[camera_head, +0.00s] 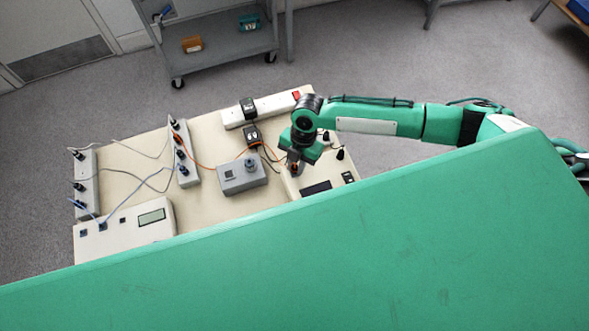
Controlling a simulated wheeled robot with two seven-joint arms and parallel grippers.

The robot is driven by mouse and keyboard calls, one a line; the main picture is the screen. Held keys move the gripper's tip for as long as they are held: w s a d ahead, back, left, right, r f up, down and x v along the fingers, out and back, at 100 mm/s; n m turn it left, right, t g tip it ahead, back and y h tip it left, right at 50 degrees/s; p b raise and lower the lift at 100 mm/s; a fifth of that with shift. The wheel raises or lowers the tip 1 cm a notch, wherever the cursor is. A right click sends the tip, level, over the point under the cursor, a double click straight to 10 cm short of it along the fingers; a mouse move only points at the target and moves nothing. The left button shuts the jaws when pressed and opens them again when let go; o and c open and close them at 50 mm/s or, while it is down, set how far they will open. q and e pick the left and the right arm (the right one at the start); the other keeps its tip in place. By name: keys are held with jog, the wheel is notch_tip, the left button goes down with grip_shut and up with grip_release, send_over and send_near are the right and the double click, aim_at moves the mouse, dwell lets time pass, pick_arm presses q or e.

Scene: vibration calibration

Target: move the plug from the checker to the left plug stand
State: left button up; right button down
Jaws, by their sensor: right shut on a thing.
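My right gripper (293,165) comes in from the right and points down over the white box with a dark display (291,187), which looks like the checker. It is shut on a small dark plug with an orange part, mostly hidden between the fingers. I cannot tell whether the plug still touches the box. A plug stand (86,205) with several dark plugs stands at the table's left edge. A second plug stand (185,180) with dark plugs and an orange cable is further right. My left gripper is not in view.
A grey box with a round knob (228,185) stands mid-table. A white box with a display (125,232) is at the front left. A white power strip (270,107) lies at the back. Loose cables cross the left part. A grey cart (222,57) stands behind.

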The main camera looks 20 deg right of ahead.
jog(key=shift+w+a+n+g+h+b, duration=0.1)
jog(key=shift+n+g+h+b, duration=0.2)
jog(key=shift+n, duration=0.55)
jog(key=shift+n+h+b, duration=0.1)
jog(key=shift+n+b, duration=0.3)
jog(key=shift+n, duration=0.75)
jog(key=shift+n+h+b, duration=0.35)
jog(key=shift+n+h, duration=0.05)
jog(key=shift+n, duration=0.6)
jog(key=shift+a, duration=0.1)
jog(key=shift+n+g+h, duration=0.3)
jog(key=shift+n, duration=0.7)
jog(key=shift+r+p, duration=0.7)
jog(key=shift+r, duration=0.05)
